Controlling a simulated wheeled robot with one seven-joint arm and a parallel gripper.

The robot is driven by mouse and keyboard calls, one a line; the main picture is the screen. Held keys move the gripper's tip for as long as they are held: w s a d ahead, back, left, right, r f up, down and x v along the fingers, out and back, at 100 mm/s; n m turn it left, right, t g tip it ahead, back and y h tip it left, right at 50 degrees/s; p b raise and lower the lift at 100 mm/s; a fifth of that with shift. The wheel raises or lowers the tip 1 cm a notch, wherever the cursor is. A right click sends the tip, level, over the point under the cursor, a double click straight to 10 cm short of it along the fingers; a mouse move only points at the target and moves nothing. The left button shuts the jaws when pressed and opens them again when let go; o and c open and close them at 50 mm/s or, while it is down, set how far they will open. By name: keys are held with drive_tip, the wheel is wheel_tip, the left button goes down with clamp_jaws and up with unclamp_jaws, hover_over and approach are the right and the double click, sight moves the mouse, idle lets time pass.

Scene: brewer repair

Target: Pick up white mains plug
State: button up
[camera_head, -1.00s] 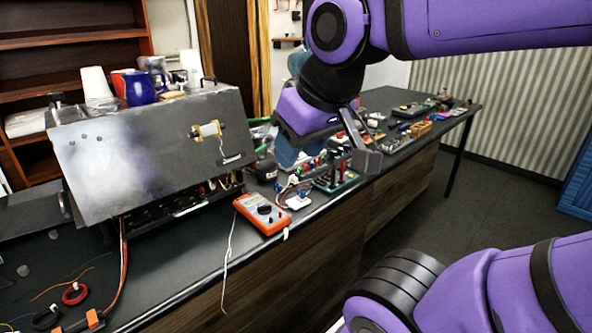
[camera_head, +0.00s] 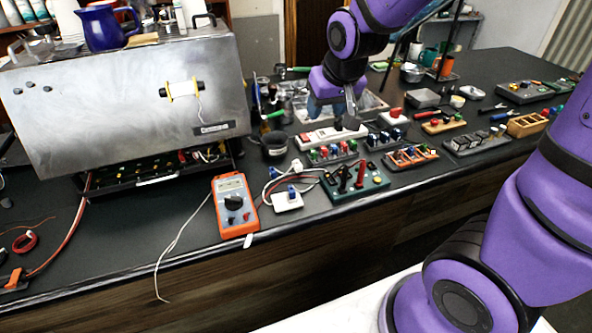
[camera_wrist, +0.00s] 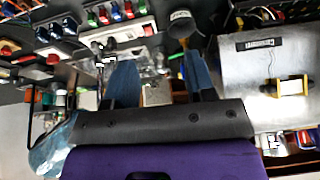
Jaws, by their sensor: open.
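A small white piece that looks like the mains plug (camera_head: 297,168) lies on the dark bench beside white and red leads, left of a board with coloured knobs. It is too small to be sure of its shape. My gripper (camera_head: 334,112) is over the bench behind it, above a white power strip (camera_head: 331,135). In the wrist view, my gripper (camera_wrist: 161,82) shows two blue fingers spread apart with nothing held between them. The power strip also shows in the wrist view (camera_wrist: 122,33). I cannot make out the plug there.
An orange multimeter (camera_head: 234,204) and a white block with blue terminals (camera_head: 288,201) stand near the front edge. A steel brewer (camera_head: 120,95) fills the left. A dark cup (camera_head: 274,145) and several component boards crowd the middle and right.

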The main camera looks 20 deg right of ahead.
approach(298, 163)
drive_tip(key=shift+a+x, duration=0.25)
drive_tip(key=shift+x, duration=1)
drive_tip(key=shift+a+x, duration=0.25)
drive_tip(key=shift+x, duration=0.95)
drive_tip(key=x, duration=0.2)
drive_tip(key=d+x, duration=0.1)
drive_tip(key=x, duration=0.1)
drive_tip(key=shift+w+f, duration=0.25)
drive_tip(key=shift+f, duration=0.3)
clamp_jaws()
